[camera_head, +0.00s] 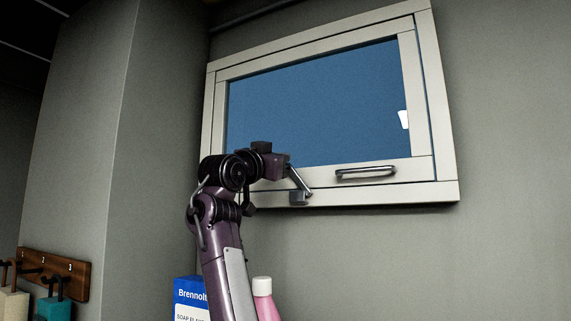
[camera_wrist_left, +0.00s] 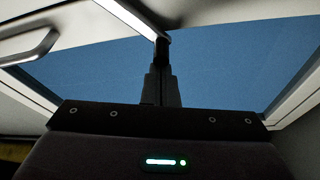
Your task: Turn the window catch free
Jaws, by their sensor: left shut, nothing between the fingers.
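The window (camera_head: 310,100) has a pale frame and blue glass, set high in the wall. Its catch (camera_head: 300,182) is a slim metal lever on a dark block at the lower left of the frame, slanting up and left. My left gripper (camera_head: 287,160) is at the lever's upper end. In the left wrist view my left gripper (camera_wrist_left: 161,88) is shut and empty, its tips right by the dark end of the catch lever (camera_wrist_left: 132,20); I cannot tell whether they touch. My right gripper is in neither view.
A dark bar handle (camera_head: 366,172) sits on the window's lower rail, right of the catch. Below stand a blue box (camera_head: 190,291) and a pink bottle (camera_head: 264,301). A wooden hook rack (camera_head: 72,275) hangs at left. The wall right of the window is clear.

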